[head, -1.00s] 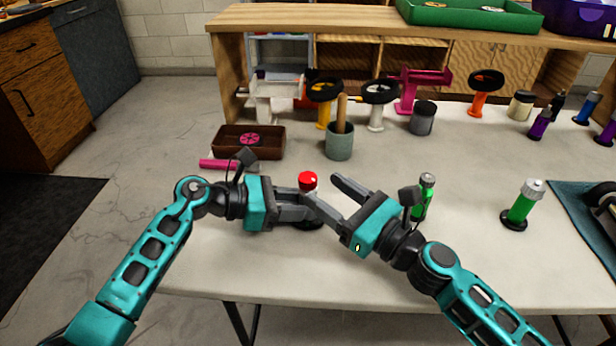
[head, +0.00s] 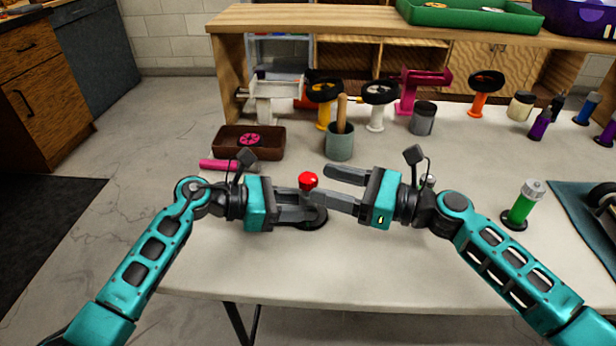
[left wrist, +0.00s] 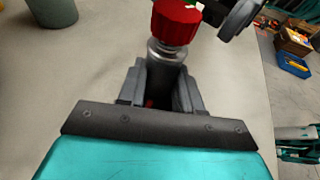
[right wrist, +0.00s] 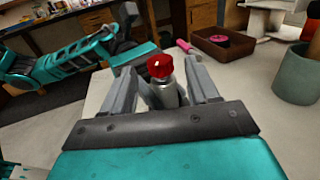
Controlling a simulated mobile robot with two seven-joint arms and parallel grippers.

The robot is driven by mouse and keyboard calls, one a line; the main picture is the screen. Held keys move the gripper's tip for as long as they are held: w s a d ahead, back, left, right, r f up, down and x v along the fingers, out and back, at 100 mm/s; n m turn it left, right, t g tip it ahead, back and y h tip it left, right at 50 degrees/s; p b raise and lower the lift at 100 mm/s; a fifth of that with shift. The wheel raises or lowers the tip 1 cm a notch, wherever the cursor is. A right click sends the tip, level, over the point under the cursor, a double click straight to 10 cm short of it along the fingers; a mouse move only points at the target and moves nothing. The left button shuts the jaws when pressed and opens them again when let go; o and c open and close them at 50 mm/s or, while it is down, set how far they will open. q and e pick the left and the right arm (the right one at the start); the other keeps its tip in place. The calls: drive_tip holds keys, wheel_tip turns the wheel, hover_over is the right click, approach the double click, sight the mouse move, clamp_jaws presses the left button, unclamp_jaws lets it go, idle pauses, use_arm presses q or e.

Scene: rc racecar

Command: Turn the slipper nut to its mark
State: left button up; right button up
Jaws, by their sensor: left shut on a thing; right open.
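The red slipper nut (head: 308,181) sits on top of a silver upright post with a dark round base (head: 314,219), near the table's front. It also shows in the left wrist view (left wrist: 175,22) and the right wrist view (right wrist: 160,66). My left gripper (head: 312,207) is shut on the silver post (left wrist: 166,55), below the nut. My right gripper (head: 335,186) is open, coming from the right, its fingers spread either side of the nut and apart from it. A small pale spot shows on the nut; I cannot tell whether it is aligned.
A brown tray (head: 223,142) with a pink wheel and a pink bar (head: 222,164) lie behind my left gripper. A grey-green cup (head: 339,147) stands behind the nut. A green shock (head: 523,204) stands at right. The front table strip is clear.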

sight(308, 178)
drive_tip(key=shift+x, duration=2.35)
drive_tip(key=c, duration=0.9)
drive_tip(key=shift+c, duration=0.2)
